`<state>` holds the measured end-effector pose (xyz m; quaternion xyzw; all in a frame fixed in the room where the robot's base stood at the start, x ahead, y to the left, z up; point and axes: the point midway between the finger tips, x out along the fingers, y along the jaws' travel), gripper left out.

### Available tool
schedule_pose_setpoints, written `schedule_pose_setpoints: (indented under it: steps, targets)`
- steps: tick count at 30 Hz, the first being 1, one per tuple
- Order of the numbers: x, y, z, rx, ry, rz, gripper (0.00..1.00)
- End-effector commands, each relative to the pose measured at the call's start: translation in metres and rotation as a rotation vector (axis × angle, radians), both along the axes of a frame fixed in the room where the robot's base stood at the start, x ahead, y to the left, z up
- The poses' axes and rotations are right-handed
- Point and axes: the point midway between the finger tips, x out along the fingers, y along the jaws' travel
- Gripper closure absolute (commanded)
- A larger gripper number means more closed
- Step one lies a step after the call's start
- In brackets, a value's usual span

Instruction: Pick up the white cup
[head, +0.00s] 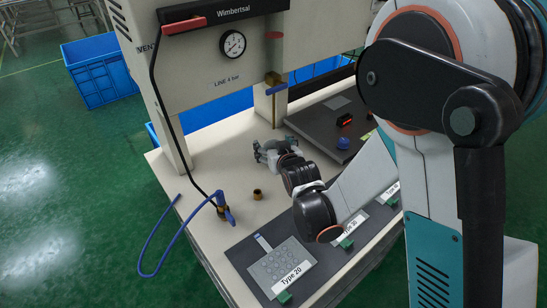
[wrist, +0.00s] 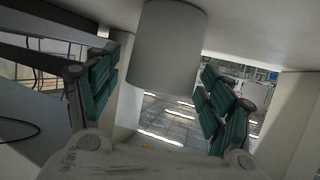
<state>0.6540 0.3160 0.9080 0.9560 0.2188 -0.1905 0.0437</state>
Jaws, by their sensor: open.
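A plain, pale grey-white cylinder, which looks like the white cup (wrist: 167,48), stands between the fingers in the wrist view. That view looks upside down, with the pale tabletop along its upper edge. My gripper (head: 268,150) is low over the worktable in the head view. Its teal-padded fingers are spread on both sides of the cup, with a visible gap on the right. On the left, I cannot tell how near the pad is. I cannot make out the cup in the head view; my gripper and arm may hide it.
A small dark brown ring-shaped piece (head: 257,194) stands near my gripper on the pale worktable (head: 190,200). A brass fitting with a blue hose (head: 222,206) is at the left. A keypad film marked Type 20 (head: 281,262) lies in front. A dark board (head: 325,122) is behind right.

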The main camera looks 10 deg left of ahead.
Motion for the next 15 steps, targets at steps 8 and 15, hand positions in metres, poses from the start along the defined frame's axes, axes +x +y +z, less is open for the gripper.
schedule_pose_setpoints:
  steps: [8, 15]
  targets:
    - [0.0018, 0.0009, -0.0002, 0.000, 0.000, 0.000, 0.31]
    - [0.0017, 0.0008, -0.0002, 0.000, 0.000, 0.000, 0.71]
